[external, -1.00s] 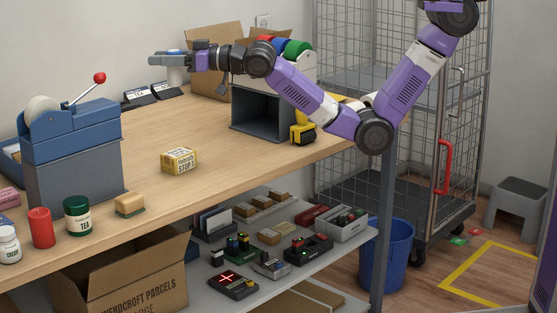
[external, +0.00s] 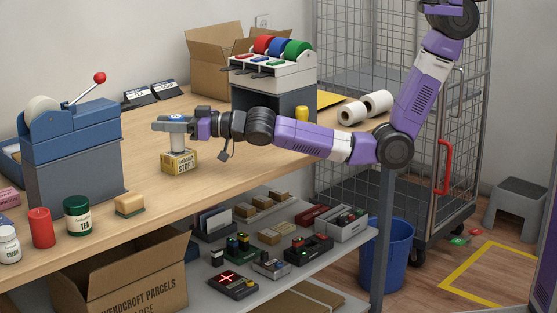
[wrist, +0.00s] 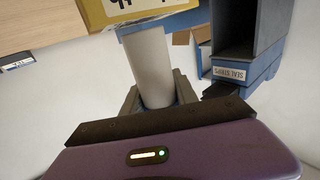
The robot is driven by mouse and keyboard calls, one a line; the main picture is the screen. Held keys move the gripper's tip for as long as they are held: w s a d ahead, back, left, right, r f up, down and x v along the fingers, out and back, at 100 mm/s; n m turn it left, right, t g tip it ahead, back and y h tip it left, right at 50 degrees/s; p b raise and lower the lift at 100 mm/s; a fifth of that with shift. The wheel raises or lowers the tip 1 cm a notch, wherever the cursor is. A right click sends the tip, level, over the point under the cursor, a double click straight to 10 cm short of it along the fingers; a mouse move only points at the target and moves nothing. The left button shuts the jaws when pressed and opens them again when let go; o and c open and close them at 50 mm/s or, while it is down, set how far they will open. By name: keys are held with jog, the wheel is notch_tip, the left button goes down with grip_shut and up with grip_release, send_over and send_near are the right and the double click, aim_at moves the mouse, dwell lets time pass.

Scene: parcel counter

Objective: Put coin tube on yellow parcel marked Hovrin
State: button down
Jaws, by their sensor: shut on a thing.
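My gripper (external: 176,124) is shut on the coin tube (external: 178,143), a pale grey upright cylinder with blue at its top. The tube is right over the small yellow parcel (external: 180,164) on the counter, its lower end at the parcel's top face. I cannot tell whether they touch. The parcel's front reads "STOP 1"; the name above is too small to read surely. In the wrist view the tube (wrist: 148,60) sits between my fingers (wrist: 156,98), its far end against the yellow parcel (wrist: 128,10); the black lettering there is cut off.
A blue tape machine (external: 70,150) stands left on the counter (external: 140,212). A sponge (external: 130,205), a green tea jar (external: 77,216) and a red candle-like cylinder (external: 41,228) lie near the front edge. Behind are a dispenser (external: 272,72), an open carton (external: 212,65) and white rolls (external: 365,107).

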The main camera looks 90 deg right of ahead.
jog(key=shift+f, duration=0.35)
jog(key=c, duration=0.9)
grip_release()
jog(key=shift+c, duration=0.2)
jog(key=shift+r, duration=0.25)
jog(key=s+a+b, duration=0.1)
jog(key=s+a, duration=0.1)
jog(key=s, duration=1)
jog(key=shift+f, duration=0.1)
